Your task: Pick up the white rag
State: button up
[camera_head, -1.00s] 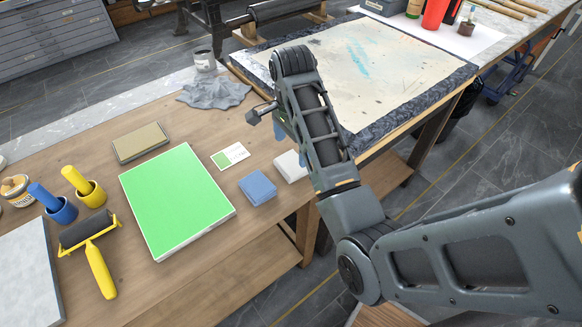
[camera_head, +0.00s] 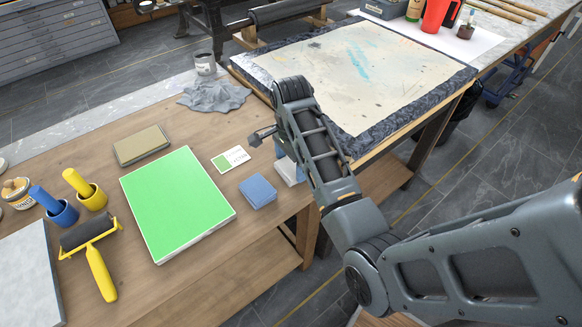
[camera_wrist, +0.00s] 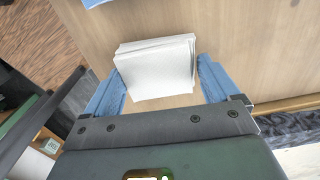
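The white rag (camera_wrist: 156,70) is a folded, stacked white square lying on the wooden bench. In the wrist view it sits between the two blue fingers of my gripper (camera_wrist: 161,74), which is open. A gap shows between the rag and the right finger, and the left finger is close to the rag's left edge. I cannot tell the exact height of the fingertips above the bench. In the head view the white rag (camera_head: 288,170) is partly hidden behind my arm and gripper, right of a folded blue cloth (camera_head: 258,190).
A green-topped block (camera_head: 177,200), a small card (camera_head: 230,160) and a yellow-handled roller (camera_head: 92,252) lie on the bench (camera_head: 150,300). A grey crumpled cloth (camera_head: 214,97) lies behind. A large stained slab (camera_head: 370,70) adjoins at right. The bench's front edge is close to the rag.

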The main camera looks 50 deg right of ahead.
aim_at(291, 165)
jog(key=shift+c, duration=1.4)
jog(key=shift+r, duration=0.1)
notch_tip(291, 165, up, 9)
jog(key=p, duration=0.3)
jog(key=shift+f, duration=0.2)
jog(key=shift+r+p, duration=0.6)
jog(key=shift+r, duration=0.05)
